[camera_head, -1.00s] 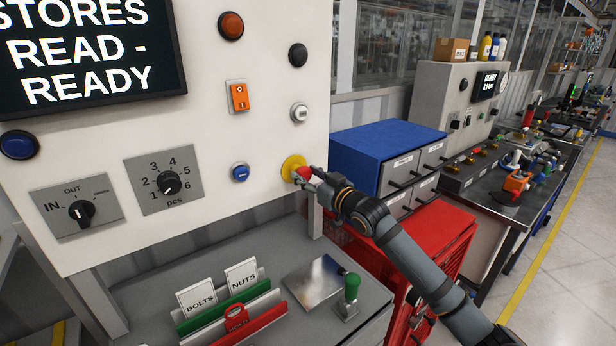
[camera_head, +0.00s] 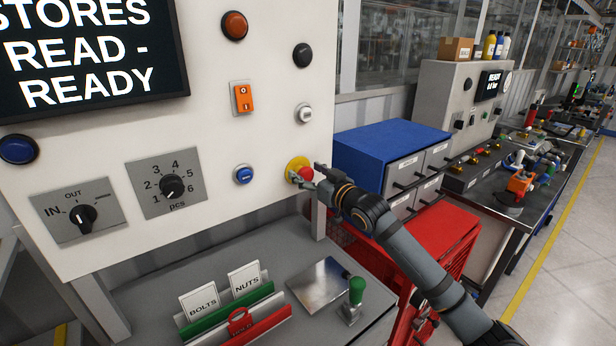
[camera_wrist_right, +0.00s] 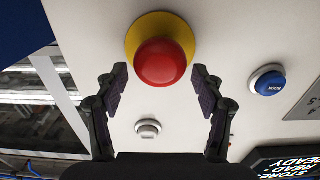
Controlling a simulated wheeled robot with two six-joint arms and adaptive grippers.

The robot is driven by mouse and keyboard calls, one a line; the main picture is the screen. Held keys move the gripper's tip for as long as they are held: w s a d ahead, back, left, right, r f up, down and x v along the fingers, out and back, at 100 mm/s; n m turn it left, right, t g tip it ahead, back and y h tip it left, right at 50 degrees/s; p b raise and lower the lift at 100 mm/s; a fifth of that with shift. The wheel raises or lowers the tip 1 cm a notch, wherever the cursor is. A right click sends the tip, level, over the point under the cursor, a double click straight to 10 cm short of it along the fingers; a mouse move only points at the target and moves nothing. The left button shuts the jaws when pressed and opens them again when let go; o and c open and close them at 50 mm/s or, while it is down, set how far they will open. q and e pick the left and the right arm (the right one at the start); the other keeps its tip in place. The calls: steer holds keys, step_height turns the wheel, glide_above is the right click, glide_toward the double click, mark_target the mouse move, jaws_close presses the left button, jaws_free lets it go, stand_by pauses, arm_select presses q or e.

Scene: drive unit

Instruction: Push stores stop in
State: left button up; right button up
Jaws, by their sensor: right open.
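The stores stop is a red mushroom button (camera_head: 306,174) on a yellow round base (camera_head: 294,164), low at the right edge of the white panel. In the right wrist view the red button (camera_wrist_right: 160,62) stands out from its yellow base (camera_wrist_right: 183,25), just beyond the fingertips. My right gripper (camera_head: 311,175) is at the button, with its fingers apart. In the wrist view the open fingers (camera_wrist_right: 158,80) sit on either side below the button, with nothing between them. I cannot tell whether a finger touches it. My left gripper is not in view.
A blue button (camera_head: 243,174) and a white button (camera_head: 304,113) sit near the stop on the panel (camera_head: 215,120). The screen (camera_head: 85,55) reads "STORES READ - READY". Below is a grey shelf with card holders and a green-knobbed lever (camera_head: 356,290). A blue drawer cabinet (camera_head: 390,145) stands right.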

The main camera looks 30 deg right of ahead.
step_height(320, 180, up, 9)
steer(key=shift+w+f, duration=0.1)
stand_by(0.6)
